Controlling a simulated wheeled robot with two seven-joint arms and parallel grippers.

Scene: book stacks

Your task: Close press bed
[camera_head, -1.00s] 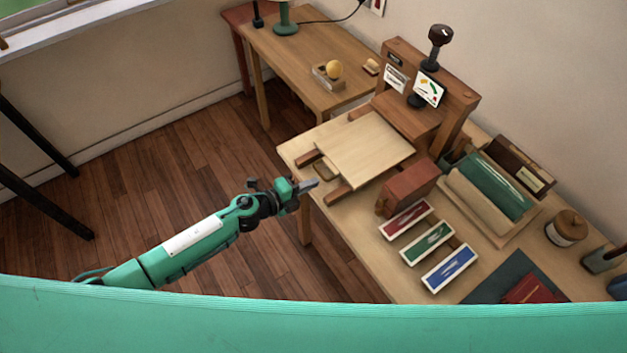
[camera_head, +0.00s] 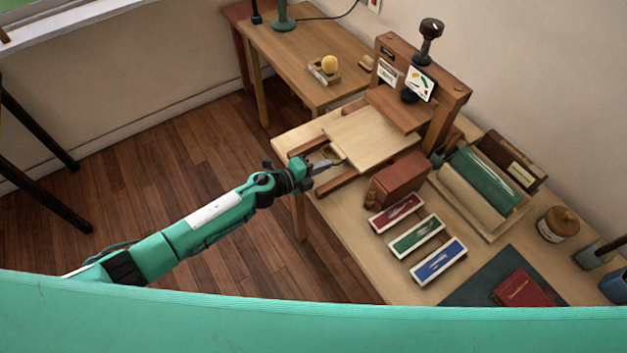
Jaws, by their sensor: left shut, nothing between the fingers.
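The press (camera_head: 458,88) is a brown wooden frame with a dark knob on top, standing on the worktable. Its pale press bed (camera_head: 372,138) lies flat on two dark wooden runners (camera_head: 336,186) and sticks out toward the front left. Its inner end is at the press opening. A small handle (camera_head: 335,154) shows at the bed's front edge. My left gripper (camera_head: 324,163) is shut and empty, with its fingertips at the handle on the bed's front edge. I cannot tell whether they touch. My right gripper is not in view.
A red-brown block (camera_head: 398,178) stands just right of the runners. Red, green and blue trays (camera_head: 416,236) lie in front of it. A holder with a green roll (camera_head: 482,178) and a jar (camera_head: 557,224) stand farther right.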

